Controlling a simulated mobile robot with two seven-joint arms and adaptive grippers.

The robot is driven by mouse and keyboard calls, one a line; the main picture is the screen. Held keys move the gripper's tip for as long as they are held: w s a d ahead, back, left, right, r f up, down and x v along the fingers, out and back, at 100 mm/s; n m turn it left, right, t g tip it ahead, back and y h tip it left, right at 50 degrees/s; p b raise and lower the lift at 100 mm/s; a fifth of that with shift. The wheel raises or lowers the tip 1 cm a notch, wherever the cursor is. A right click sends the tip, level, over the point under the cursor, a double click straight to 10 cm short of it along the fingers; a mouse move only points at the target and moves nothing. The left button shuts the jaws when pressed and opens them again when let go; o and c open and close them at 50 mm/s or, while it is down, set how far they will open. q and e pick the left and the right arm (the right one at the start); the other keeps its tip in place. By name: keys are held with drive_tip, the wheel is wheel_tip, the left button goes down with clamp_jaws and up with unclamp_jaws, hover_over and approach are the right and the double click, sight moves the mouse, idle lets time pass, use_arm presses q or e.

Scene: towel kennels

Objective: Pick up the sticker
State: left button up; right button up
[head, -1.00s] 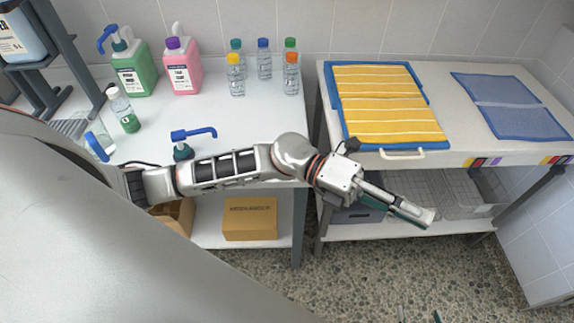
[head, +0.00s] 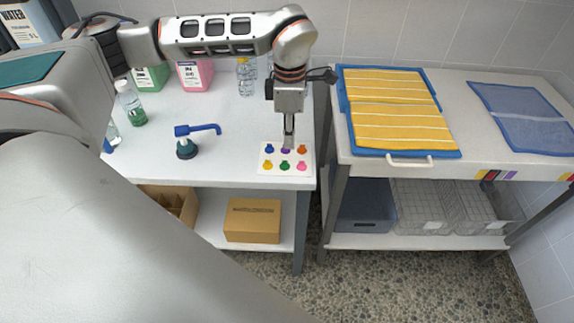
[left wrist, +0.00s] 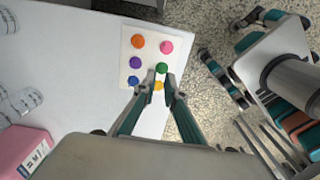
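A white sticker sheet (head: 265,160) lies near the front right corner of the left table. It carries blue, purple and orange stickers in the back row and yellow, green and pink in the front row. It also shows in the left wrist view (left wrist: 151,37). My left gripper (head: 288,144) points down over the sheet and partly covers the purple sticker in the head view. In the left wrist view its two fingers (left wrist: 157,80) are apart and empty, with the yellow sticker (left wrist: 158,86) seen between them. My right gripper (left wrist: 220,42) shows only there, fingers apart, over the floor.
Bottles and the pink jug (head: 195,76) stand behind.

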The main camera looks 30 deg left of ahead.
sight(286, 164)
use_arm(q)
drive_tip(key=f, duration=0.7)
drive_tip(key=shift+s+a+b, duration=0.25)
drive_tip(key=shift+a+b, duration=0.1)
drive_tip(key=shift+f, duration=0.35)
clamp_jaws()
drive_tip(key=shift+r, duration=0.1)
